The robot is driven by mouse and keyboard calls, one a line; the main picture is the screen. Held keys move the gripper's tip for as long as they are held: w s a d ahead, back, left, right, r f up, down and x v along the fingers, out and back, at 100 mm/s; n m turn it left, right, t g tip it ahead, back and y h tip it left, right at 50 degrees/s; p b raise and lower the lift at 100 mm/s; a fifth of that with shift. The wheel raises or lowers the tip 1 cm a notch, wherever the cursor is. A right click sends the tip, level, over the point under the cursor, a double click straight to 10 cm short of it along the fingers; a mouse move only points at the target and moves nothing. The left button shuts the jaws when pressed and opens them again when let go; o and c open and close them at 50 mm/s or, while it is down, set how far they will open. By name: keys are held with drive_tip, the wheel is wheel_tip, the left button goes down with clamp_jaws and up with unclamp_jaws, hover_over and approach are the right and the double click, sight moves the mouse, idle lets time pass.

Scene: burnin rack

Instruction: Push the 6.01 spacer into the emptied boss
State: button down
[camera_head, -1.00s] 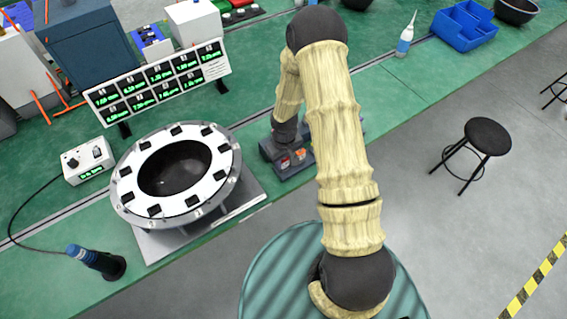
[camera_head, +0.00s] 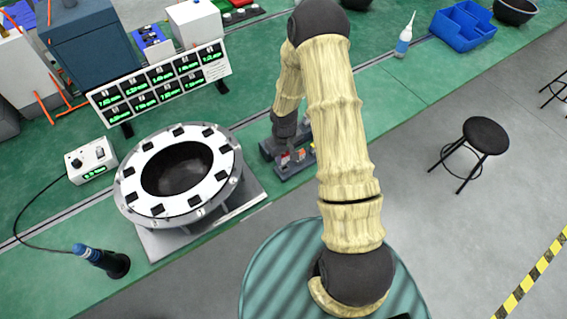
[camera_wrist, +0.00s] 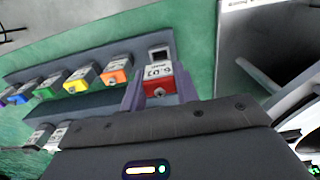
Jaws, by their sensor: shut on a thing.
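A red spacer block (camera_wrist: 160,84) with a pale label on top is between the two fingers of my gripper (camera_wrist: 157,90) in the wrist view. The label is hard to read. My gripper is shut on this block, which is still at the spacer rack (camera_wrist: 95,102); I cannot tell whether it is lifted clear. In the head view the rack (camera_head: 296,166) is under my wrist, right of the round ring fixture. The white ring (camera_head: 132,182) has several dark square bosses around a black central bowl. I cannot tell which boss is the emptied one.
Several other coloured spacers, among them an orange one (camera_wrist: 115,75) and a yellow one (camera_wrist: 78,82), stand left of my gripper. A display board (camera_head: 160,82) stands behind the ring. A control box (camera_head: 91,160) and a blue-topped tool (camera_head: 100,259) stand to its left.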

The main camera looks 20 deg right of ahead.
drive_tip(key=shift+r+p, duration=0.6)
drive_tip(key=shift+r, duration=0.3)
drive_tip(key=c, duration=1.9)
unclamp_jaws()
drive_tip(key=shift+c, duration=0.9)
drive_tip(key=shift+f+m+b, duration=0.75)
drive_tip(key=shift+f+m, duration=0.15)
drive_tip(key=shift+f, duration=0.05)
drive_tip(key=shift+f+m+b, duration=0.4)
drive_tip(key=shift+f+m, duration=0.15)
drive_tip(key=shift+m, duration=0.35)
drive_tip(key=shift+w, duration=0.1)
